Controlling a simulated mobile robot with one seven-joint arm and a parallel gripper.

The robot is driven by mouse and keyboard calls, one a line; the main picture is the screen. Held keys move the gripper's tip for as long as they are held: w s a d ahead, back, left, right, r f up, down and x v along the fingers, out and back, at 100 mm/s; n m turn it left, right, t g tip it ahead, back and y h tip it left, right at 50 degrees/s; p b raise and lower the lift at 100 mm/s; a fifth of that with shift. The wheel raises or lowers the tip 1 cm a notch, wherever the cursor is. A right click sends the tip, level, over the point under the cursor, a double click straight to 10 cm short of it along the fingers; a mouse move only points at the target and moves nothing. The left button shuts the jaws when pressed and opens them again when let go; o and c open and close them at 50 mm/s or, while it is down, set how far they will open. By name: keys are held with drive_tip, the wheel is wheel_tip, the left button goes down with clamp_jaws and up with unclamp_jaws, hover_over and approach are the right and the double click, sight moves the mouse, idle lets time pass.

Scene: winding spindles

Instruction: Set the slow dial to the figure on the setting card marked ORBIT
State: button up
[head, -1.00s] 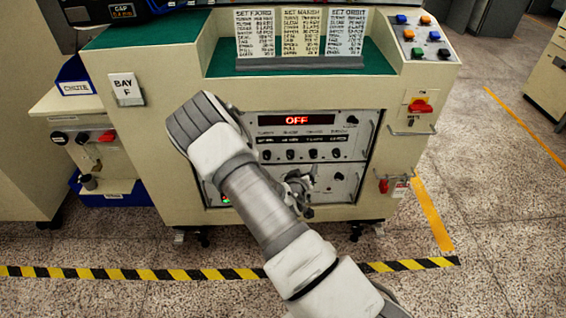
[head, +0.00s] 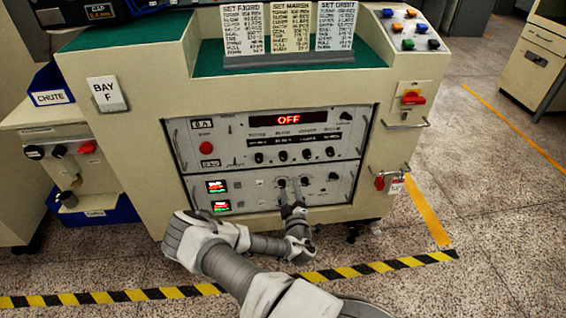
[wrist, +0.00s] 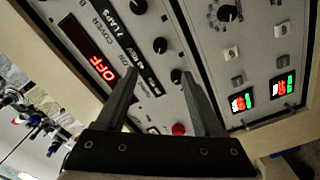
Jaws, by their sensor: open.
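The slow dial (head: 282,155) is a small black knob, second from left in the upper panel's row; it also shows in the wrist view (wrist: 160,45). The strip beside its SLOW label seems to read 40 REV. The setting card marked ORBIT (head: 335,25) stands rightmost of three cards on the console; its lines are too small to read surely. My gripper (head: 292,186) is open and empty, in front of the lower panel, below the dial row in the head view. In the wrist view its fingers (wrist: 159,74) point at the upper panel, apart from the slow dial.
Neighbouring knobs, turns (head: 258,157) and cover (head: 306,154), flank the dial closely. A red display (head: 289,119) reads OFF. A red button (head: 205,148) is at left. Handles project at the panel's sides. A red switch (head: 413,98) is at right.

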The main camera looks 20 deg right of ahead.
sight(283, 159)
drive_tip(key=b+x, duration=0.3)
drive_tip(key=x, duration=1.1)
drive_tip(key=shift+w+d+b, duration=0.1)
drive_tip(key=shift+w+b, duration=0.2)
drive_tip(key=shift+w, duration=0.05)
clamp_jaws()
